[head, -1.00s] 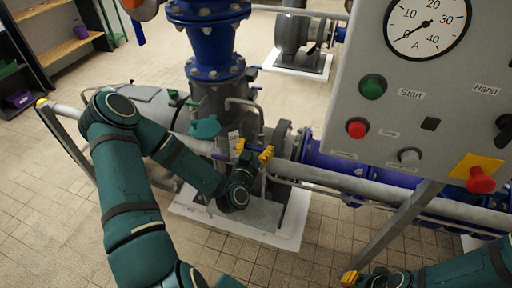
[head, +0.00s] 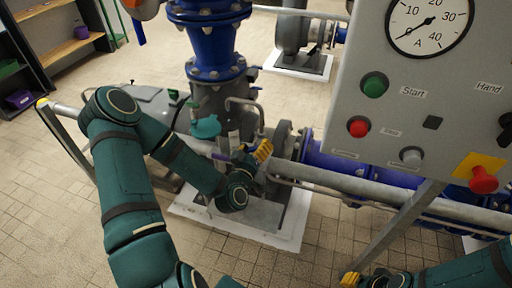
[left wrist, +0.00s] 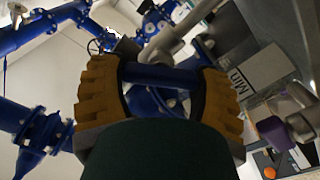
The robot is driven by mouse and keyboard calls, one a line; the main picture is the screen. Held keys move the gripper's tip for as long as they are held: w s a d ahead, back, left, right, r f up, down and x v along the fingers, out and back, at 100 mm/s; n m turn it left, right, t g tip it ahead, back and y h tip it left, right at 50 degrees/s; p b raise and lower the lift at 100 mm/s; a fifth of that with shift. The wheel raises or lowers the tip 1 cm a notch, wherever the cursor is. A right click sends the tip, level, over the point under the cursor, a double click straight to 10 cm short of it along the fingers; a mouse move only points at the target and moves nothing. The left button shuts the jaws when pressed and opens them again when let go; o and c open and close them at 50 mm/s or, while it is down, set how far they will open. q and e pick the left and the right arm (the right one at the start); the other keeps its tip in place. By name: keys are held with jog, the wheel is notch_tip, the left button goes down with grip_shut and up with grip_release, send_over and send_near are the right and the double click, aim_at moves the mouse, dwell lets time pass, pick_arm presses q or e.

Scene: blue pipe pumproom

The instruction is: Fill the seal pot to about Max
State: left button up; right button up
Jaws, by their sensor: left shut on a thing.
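My left gripper (head: 254,154) is beside the grey pump in the head view, with its yellow fingers tilted. In the left wrist view its fingers (left wrist: 162,100) are closed around a dark blue bar (left wrist: 160,75). I cannot tell whether this is a valve handle. A white "Min" label (left wrist: 236,80) is right of the fingers there, on a grey surface. I cannot make out the seal pot's whole shape or its liquid level. A teal rounded part (head: 206,127) stands left of the gripper. My right gripper (head: 350,279) shows only a yellow tip at the bottom edge.
A grey control panel (head: 400,125) with a gauge and buttons fills the right. A grey rail (head: 330,174) runs between the gripper and the panel. A blue vertical pipe (head: 211,45) rises behind. A purple part (left wrist: 271,130) shows at right in the wrist view.

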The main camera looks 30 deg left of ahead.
aim_at(255, 147)
pick_arm(q)
jog(key=n, duration=0.4)
jog(key=shift+s+f, duration=0.1)
jog(key=shift+f, duration=0.15)
jog(key=shift+n, duration=1.7)
jog(key=o, duration=1.2)
notch_tip(255, 147, up, 9)
jog(key=shift+d+r, duration=0.1)
jog(key=shift+r, duration=0.5)
